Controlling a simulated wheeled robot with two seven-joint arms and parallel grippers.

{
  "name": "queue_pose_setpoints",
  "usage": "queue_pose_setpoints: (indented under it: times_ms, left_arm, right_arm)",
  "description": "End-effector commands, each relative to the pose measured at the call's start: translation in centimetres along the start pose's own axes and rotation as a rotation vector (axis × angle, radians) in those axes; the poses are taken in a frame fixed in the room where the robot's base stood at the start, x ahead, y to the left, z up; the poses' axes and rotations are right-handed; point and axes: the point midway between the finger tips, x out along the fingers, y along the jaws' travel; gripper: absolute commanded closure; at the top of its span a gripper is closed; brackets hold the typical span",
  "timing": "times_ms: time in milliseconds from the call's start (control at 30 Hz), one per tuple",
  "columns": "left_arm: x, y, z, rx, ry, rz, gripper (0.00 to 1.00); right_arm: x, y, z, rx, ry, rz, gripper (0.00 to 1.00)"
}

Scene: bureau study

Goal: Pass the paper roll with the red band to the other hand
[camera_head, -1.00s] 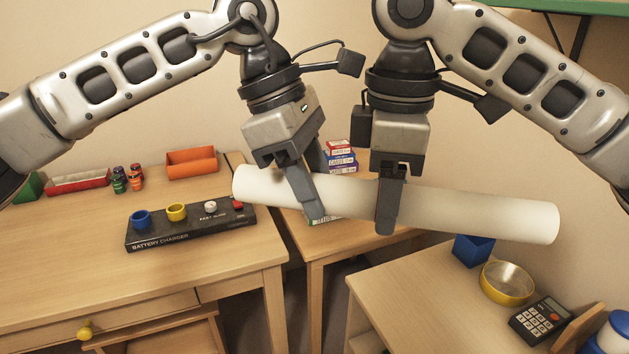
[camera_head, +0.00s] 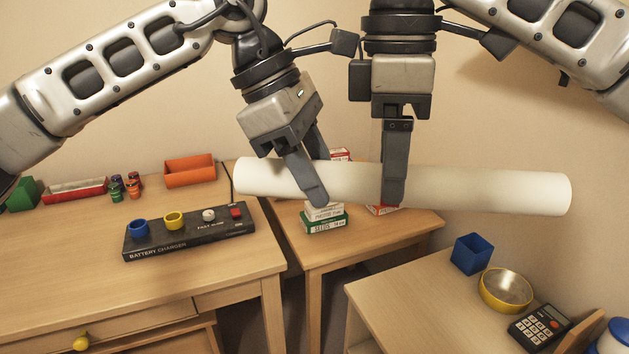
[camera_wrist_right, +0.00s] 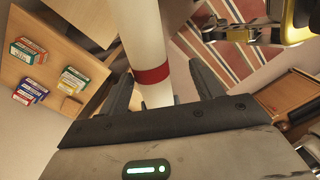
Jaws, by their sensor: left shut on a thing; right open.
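The paper roll (camera_head: 470,189) is a long white tube held nearly level in the air in the head view. Its red band (camera_wrist_right: 152,75) shows only in the right wrist view, where the roll runs between the right fingers. My left gripper (camera_head: 318,182) is shut on the roll towards its left end. My right gripper (camera_head: 394,190) is open at about the middle of the roll, one finger in front of it. In the right wrist view the two right fingers (camera_wrist_right: 163,88) stand on either side of the roll, with a gap visible.
The air right of the roll is clear.

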Motion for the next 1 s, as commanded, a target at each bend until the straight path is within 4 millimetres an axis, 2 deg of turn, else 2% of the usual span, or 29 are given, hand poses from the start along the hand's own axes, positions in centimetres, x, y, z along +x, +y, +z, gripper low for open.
queue_pose_setpoints:
  times_ms: [33,133,200,233,267,333,400,500,667,733,800,867,1000]
  left_arm:
    - [2.6,-1.0,-1.7,0.006,0.069,-0.066,0.87]
    - [2.7,-1.0,-1.6,0.01,0.07,-0.067,0.87]
    - [2.7,-1.0,-1.6,0.01,0.069,-0.068,0.87]
    - [2.7,-1.0,-1.6,0.01,0.069,-0.068,0.86]
    - [2.7,-1.0,-1.6,0.011,0.068,-0.068,0.9]
    - [2.6,-1.0,-1.5,0.009,0.065,-0.066,0.9]
    - [2.5,-0.9,-1.5,0.007,0.063,-0.063,0.9]
    - [2.4,-0.9,-1.5,0.003,0.061,-0.061,0.9]
    - [2.2,-0.8,-1.5,0.001,0.059,-0.059,0.9]
    - [2.2,-0.8,-1.5,0.0,0.058,-0.059,0.9]
    - [2.2,-0.8,-1.5,0.0,0.057,-0.058,1.0]
    - [2.2,-0.8,-1.5,-0.001,0.057,-0.058,1.0]
    - [2.2,-0.8,-1.5,-0.001,0.056,-0.057,1.0]
  right_arm:
    - [-2.6,0.5,0.0,0.026,0.071,0.046,0.35]
    - [-3.1,1.9,0.2,0.058,0.129,0.069,0.35]
    - [-3.6,3.8,0.6,0.103,0.2,0.097,0.35]
    - [-3.6,4.8,0.8,0.129,0.236,0.109,0.35]
    - [-3.6,6.0,1.1,0.16,0.274,0.119,0.35]
    - [-1.8,8.7,1.8,0.253,0.349,0.106,0.35]
    - [1.6,10.4,2.1,0.35,0.384,0.045,0.35]
    - [6.7,12.0,2.5,0.489,0.407,-0.05,0.35]
    - [15.4,13.2,3.6,0.71,0.418,-0.184,0.35]
    - [19.2,13.1,3.3,0.769,0.432,-0.208,0.35]
    - [22.8,12.5,2.0,0.791,0.467,-0.205,0.35]
    - [25.8,11.8,0.6,0.796,0.511,-0.188,0.35]
    - [32.4,9.1,-2.1,0.826,0.636,-0.138,0.35]
